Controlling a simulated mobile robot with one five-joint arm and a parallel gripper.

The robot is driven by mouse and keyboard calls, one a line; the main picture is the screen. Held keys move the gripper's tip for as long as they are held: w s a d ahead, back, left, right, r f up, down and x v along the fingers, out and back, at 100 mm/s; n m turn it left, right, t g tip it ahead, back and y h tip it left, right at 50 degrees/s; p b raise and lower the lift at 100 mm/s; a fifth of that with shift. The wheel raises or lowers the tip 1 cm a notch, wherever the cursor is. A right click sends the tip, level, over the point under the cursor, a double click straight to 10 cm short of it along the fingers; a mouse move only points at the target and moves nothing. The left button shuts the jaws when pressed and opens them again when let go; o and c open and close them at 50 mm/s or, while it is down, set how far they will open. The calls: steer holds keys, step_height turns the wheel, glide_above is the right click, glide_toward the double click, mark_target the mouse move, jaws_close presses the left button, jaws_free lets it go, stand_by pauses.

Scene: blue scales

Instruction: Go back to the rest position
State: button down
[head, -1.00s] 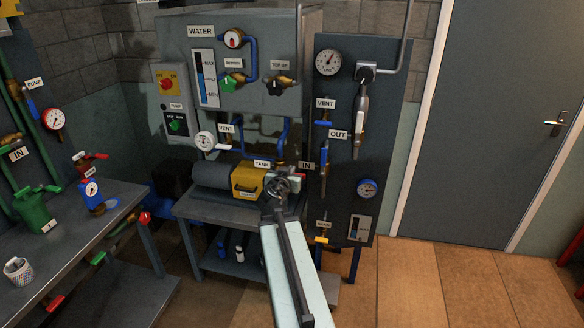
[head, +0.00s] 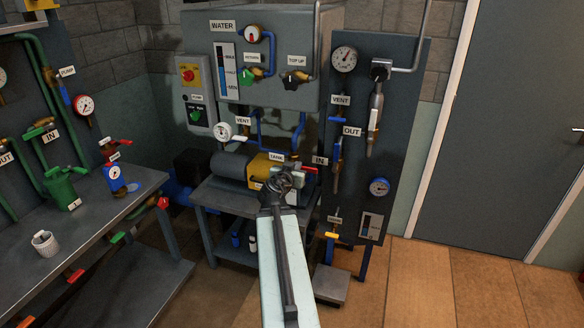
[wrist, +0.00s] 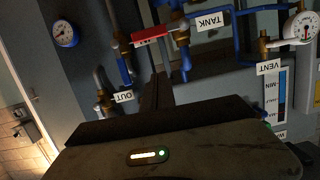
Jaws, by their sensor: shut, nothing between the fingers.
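My arm (head: 282,260) reaches forward from the bottom middle of the head view. My gripper (head: 283,181) is at its far end, in front of the small bench with the yellow and grey pump unit. In the wrist view my gripper (wrist: 157,92) is shut with nothing between its fingers; its dark body with a lit green strip fills the bottom. The wrist picture is turned over, with the TANK label (wrist: 210,20) and VENT label (wrist: 269,67) upside down. A red handle (wrist: 152,35) shows beyond the fingers; I cannot tell its distance.
The grey WATER cabinet (head: 270,85) and the dark OUT panel (head: 398,110) with gauges and valves stand ahead. A workbench (head: 95,235) with a green can (head: 62,190) and a white cup (head: 45,243) is at left. Wooden floor (head: 440,285) is clear at right, before a grey door (head: 515,140).

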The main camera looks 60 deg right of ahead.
steer(key=shift+s+d, duration=0.1)
steer(key=shift+s, duration=0.05)
steer(key=w+a+n+t+y, duration=0.2)
steer(key=w+a+n+t, duration=0.15)
steer(key=w+a, duration=1.05)
steer(key=w+a+f+n+t+y+p, duration=0.1)
steer(key=w+a+f+y, duration=0.1)
steer(key=w+a, duration=0.5)
steer(key=w+a+f+y+p, duration=0.1)
steer(key=w+a+f+y, duration=0.15)
steer(key=a, duration=0.95)
steer(key=a+f+n+g+y, duration=0.1)
steer(key=a+f, duration=0.1)
steer(key=a, duration=0.5)
steer(key=a+f+n+g+y, duration=0.1)
steer(key=a+f+n+y, duration=0.15)
steer(key=a, duration=0.45)
steer(key=s+a+f+n+g+y, duration=0.2)
steer(key=s+a+f+n+g, duration=0.1)
steer(key=s+a, duration=0.3)
steer(key=s+a+f+n+g+y, duration=0.2)
steer(key=s+a, duration=0.4)
steer(key=a, duration=0.3)
step_height(320, 180, down, 2)
steer(key=shift+s+a+f+n+g+y, duration=0.1)
steer(key=shift+s+a+n+g+y, duration=0.25)
steer(key=shift+n+g, duration=0.65)
